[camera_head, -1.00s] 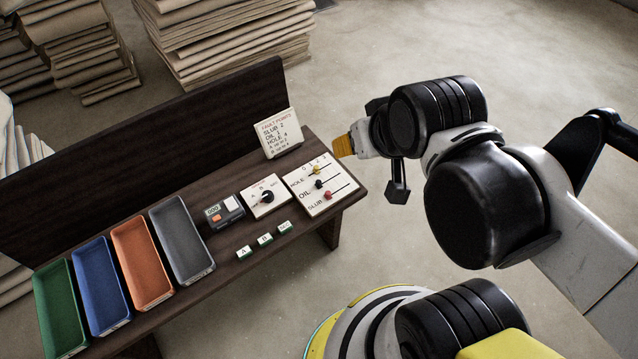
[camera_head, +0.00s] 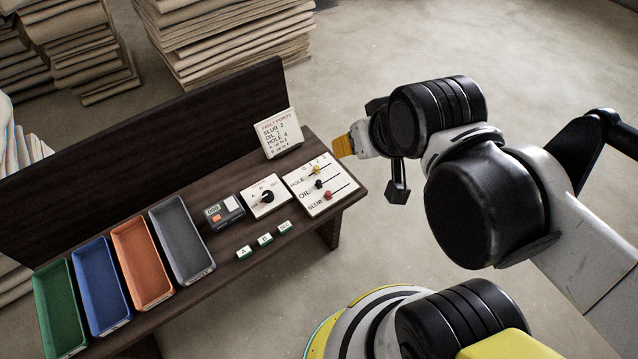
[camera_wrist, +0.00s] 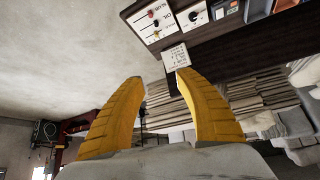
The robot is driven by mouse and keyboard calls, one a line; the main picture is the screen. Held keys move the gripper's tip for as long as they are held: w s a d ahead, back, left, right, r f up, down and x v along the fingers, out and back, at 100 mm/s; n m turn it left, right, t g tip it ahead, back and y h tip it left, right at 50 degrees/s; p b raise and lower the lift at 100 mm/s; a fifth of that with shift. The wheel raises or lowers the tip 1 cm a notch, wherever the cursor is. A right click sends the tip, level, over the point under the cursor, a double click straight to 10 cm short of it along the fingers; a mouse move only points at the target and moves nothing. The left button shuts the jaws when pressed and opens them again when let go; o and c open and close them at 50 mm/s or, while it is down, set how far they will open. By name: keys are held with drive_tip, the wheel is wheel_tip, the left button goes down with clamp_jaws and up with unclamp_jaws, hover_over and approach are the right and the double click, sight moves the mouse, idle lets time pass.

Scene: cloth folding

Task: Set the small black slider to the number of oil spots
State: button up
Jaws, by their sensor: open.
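The small black slider (camera_head: 319,184) sits on the middle row, labelled OIL, of a white slider board (camera_head: 339,199) at the right end of the dark bench. It stands toward the left part of its slot. A yellow slider (camera_head: 316,170) is on the HOLE row above it and a red slider (camera_head: 327,195) on the SLUB row below. My gripper (camera_head: 345,146) is just right of the board's back corner and above it, touching nothing. In the wrist view its yellow fingers (camera_wrist: 161,80) are spread and empty, and the slider board (camera_wrist: 155,30) shows upside down.
A white card (camera_head: 279,132) headed fault points lists SLUB, OIL and HOLE. Cloth stacks (camera_head: 225,38) stand behind.

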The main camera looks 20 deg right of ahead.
drive_tip(key=shift+w+r, duration=0.1)
drive_tip(key=m+g+p, duration=0.4)
drive_tip(key=m+g, duration=0.1)
drive_tip(key=g, duration=0.2)
hover_over(319, 181)
wheel_tip(319, 181, down, 35)
wheel_tip(319, 181, down, 11)
drive_tip(key=b, duration=0.4)
drive_tip(key=shift+r, duration=0.1)
